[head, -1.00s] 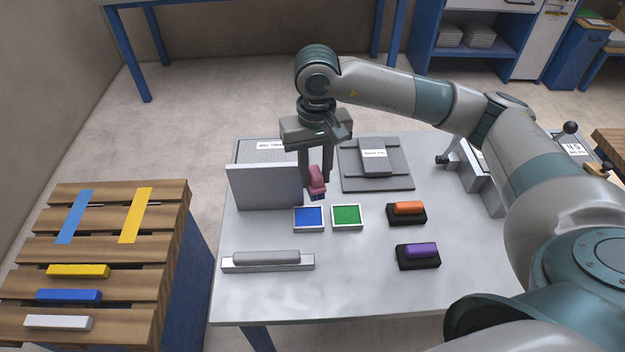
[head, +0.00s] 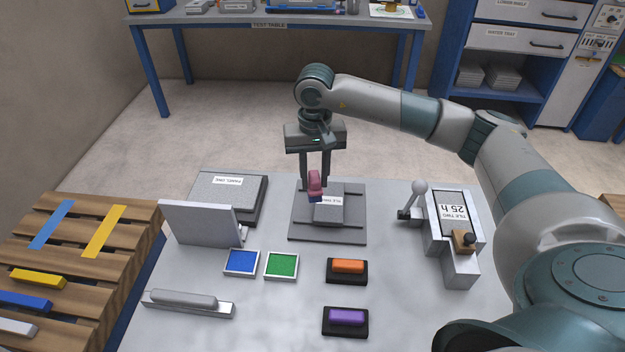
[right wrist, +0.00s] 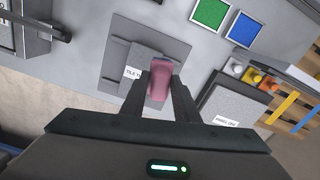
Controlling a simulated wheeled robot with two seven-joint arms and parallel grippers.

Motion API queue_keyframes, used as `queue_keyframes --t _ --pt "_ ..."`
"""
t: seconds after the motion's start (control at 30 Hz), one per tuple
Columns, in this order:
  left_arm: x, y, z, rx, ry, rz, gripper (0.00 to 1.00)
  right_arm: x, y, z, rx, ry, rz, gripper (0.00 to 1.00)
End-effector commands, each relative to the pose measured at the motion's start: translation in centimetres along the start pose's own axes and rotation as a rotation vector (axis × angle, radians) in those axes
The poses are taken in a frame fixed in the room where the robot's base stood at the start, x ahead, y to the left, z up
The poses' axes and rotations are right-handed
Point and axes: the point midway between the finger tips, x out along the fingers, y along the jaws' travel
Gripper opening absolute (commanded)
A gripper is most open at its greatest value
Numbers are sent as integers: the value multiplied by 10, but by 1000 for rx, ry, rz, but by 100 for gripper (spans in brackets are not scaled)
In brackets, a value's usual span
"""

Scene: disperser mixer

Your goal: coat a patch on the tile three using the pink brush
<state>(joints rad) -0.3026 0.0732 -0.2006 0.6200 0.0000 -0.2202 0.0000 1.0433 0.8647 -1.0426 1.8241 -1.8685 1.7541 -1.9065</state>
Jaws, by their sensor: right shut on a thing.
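My right gripper (head: 315,176) is shut on the pink brush (head: 315,186), handle between the fingers, bristle end down. The brush also shows in the right wrist view (right wrist: 160,76), between the fingertips. It is over the grey tile three (head: 331,213), which lies on a dark grey board (head: 352,232). The tile's label is partly covered by the brush. I cannot tell whether the bristles touch the tile. The tile shows no clear coloured patch. My left gripper is not in view.
A blue tray (head: 241,262) and a green tray (head: 281,266) stand left of the orange brush (head: 348,266) and purple brush (head: 346,317). An upright grey panel (head: 199,224) stands by panel one (head: 229,192). A lever fixture (head: 462,258) holds tile two at right.

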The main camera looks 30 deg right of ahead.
Motion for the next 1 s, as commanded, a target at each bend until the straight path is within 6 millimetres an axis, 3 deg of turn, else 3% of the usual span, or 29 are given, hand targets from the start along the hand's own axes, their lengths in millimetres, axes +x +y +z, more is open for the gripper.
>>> queue_keyframes --t 0.53,1.0 --pt "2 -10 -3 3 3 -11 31 3 2 -2 3 0 1 10" --pt "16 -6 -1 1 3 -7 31 43 6 -6 -11 -1 1 10"
